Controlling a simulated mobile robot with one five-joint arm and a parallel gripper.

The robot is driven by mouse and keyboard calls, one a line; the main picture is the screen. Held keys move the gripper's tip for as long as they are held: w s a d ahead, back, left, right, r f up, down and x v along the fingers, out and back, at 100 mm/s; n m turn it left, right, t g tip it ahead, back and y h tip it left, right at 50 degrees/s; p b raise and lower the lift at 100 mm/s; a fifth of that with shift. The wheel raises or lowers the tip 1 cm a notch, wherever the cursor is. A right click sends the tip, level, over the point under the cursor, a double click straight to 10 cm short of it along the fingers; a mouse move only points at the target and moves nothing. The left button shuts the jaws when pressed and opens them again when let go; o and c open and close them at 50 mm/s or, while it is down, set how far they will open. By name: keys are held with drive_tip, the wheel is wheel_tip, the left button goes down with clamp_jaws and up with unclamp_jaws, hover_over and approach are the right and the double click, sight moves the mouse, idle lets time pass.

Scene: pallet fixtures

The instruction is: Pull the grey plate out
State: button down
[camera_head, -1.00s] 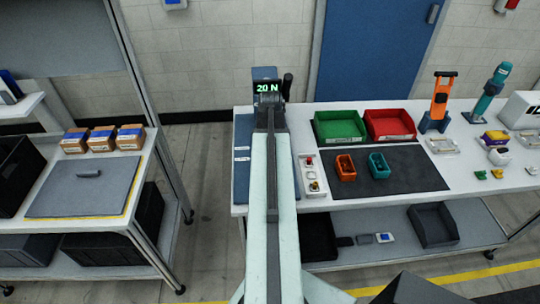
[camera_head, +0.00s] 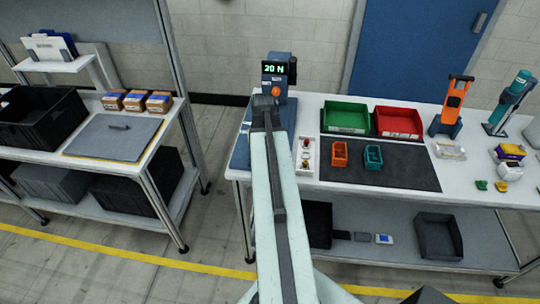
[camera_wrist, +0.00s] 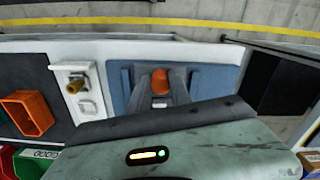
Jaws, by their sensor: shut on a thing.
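In the wrist view my fingers (camera_wrist: 161,88) close around an orange knob (camera_wrist: 160,80) above a blue base (camera_wrist: 125,88). The exact contact is partly hidden by my wrist.
Cardboard boxes (camera_head: 136,101) stand behind the plate and a black crate (camera_head: 40,117) to its left. A floor gap separates the shelf unit from the bench (camera_head: 310,190). Green (camera_head: 346,116) and red (camera_head: 398,121) bins and an orange cup (camera_head: 340,154) stand on the bench.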

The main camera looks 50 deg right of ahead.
drive_tip(key=shift+s+a, duration=0.25)
drive_tip(key=shift+a, duration=0.1)
drive_tip(key=c, duration=1.2)
unclamp_jaws()
drive_tip(key=shift+s+a, duration=0.1)
drive_tip(key=shift+a, duration=0.05)
wheel_tip(320, 180, up, 8)
drive_tip(key=p, duration=0.8)
drive_tip(key=shift+f, duration=0.1)
